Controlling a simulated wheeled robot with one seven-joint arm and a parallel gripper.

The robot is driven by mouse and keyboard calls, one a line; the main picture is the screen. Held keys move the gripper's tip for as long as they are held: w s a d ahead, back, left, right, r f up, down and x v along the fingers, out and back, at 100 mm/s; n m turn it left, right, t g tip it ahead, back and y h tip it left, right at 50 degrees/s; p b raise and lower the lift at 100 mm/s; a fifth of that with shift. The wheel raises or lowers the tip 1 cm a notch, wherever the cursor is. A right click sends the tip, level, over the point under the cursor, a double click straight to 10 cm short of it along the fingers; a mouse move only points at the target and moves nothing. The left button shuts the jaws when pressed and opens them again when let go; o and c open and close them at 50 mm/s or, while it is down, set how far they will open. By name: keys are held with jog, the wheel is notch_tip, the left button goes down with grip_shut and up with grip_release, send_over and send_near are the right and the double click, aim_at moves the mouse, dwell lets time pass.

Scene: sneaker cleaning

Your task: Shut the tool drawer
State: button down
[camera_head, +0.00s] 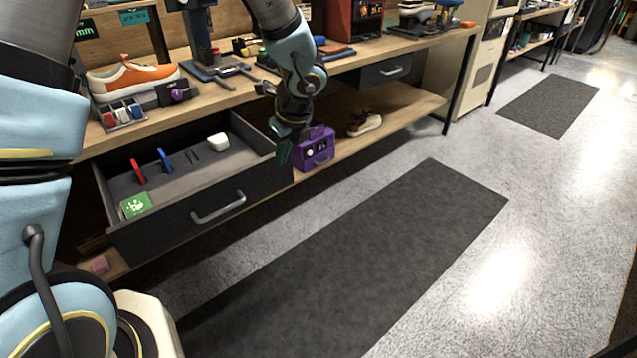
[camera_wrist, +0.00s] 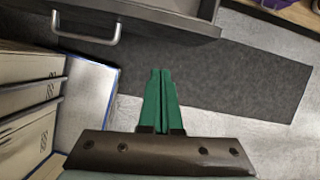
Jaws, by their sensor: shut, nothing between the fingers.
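The tool drawer (camera_head: 205,210) stands pulled open below the workbench, with a grey bar handle (camera_head: 218,207) on its dark front. The handle (camera_wrist: 86,30) also shows at the upper left of the wrist view, apart from my fingers. Inside the drawer are a red tool (camera_head: 138,171), a blue tool (camera_head: 164,160), a white item (camera_head: 218,141) and a green card (camera_head: 136,204). My gripper (camera_head: 281,153) is beside the drawer's right end in the head view. Its green fingers (camera_wrist: 160,100) are shut and empty, pointing toward the floor mat in the wrist view.
A purple box (camera_head: 314,149) and a shoe (camera_head: 364,123) rest on the lower shelf right of the drawer. An orange and white sneaker (camera_head: 132,77) sits on the bench top (camera_head: 215,94). A dark mat (camera_head: 350,260) covers open floor in front.

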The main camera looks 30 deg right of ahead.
aim_at(280, 173)
jog(key=shift+m, duration=0.8)
jog(key=w+f, duration=0.1)
jog(key=f, duration=0.2)
jog(key=w+d+f+p, duration=0.1)
jog(key=w+f, duration=0.1)
jog(key=f, duration=0.1)
jog(key=w+d+f, duration=0.1)
jog(key=f, duration=0.2)
jog(key=shift+w+f, duration=0.2)
jog(key=shift+w, duration=0.1)
jog(key=shift+w+a+f+p, duration=0.15)
jog(key=shift+w+p, duration=0.2)
jog(key=shift+w, duration=0.25)
